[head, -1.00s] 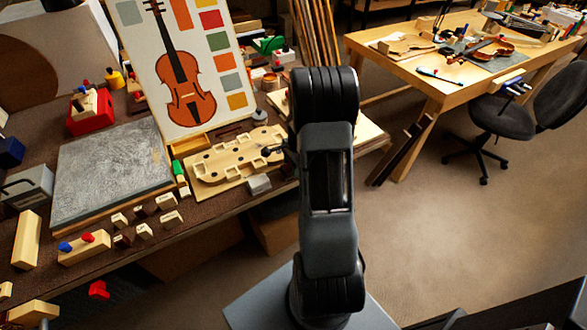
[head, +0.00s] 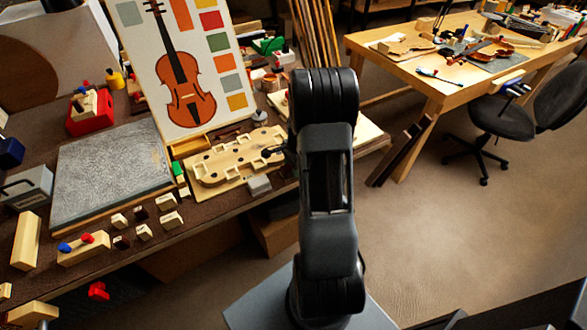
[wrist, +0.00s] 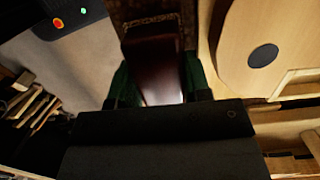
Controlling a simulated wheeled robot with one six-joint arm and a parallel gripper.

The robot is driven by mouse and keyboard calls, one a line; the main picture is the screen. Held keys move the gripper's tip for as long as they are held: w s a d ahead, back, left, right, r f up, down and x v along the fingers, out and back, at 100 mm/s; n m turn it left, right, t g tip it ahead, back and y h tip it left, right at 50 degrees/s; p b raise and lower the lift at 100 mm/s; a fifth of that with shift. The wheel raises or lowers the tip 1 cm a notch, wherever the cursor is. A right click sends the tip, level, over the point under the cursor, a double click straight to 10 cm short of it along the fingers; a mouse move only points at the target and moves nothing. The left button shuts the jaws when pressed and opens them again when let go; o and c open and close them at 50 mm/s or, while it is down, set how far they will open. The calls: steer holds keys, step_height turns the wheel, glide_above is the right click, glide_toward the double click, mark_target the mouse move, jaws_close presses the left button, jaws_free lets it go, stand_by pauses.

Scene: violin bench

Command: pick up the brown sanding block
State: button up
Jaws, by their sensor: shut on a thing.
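A brown sanding block (wrist: 152,62), dark and reddish with a glossy face, shows in the middle of the wrist view. My gripper (wrist: 156,88) is shut on it, with a dark green finger on each side. A strip of brown speckled surface shows past its far end. I cannot tell whether the block touches anything below it. In the head view my arm hides the block and most of the gripper.
A pale wooden violin mould (head: 235,160) lies on the dark bench beside my arm, with a small grey block (head: 259,186) near the front edge. A grey slab (head: 110,172) and several small blocks are further left. A second workbench (head: 440,85) stands at the right.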

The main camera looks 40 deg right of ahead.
steer(key=shift+r, duration=0.1)
steer(key=shift+r, duration=0.55)
step_height(320, 180, up, 3)
steer(key=shift+f, duration=0.2)
steer(key=s+a+r, duration=0.1)
steer(key=s+r, duration=0.2)
steer(key=s, duration=0.1)
steer(key=s+a+r, duration=0.2)
steer(key=s+r, duration=0.1)
steer(key=s, duration=0.2)
steer(key=s+a+r, duration=0.1)
steer(key=s+r, duration=0.2)
steer(key=s, duration=0.1)
steer(key=shift+s+a+r, duration=0.15)
steer(key=shift+a+r, duration=0.05)
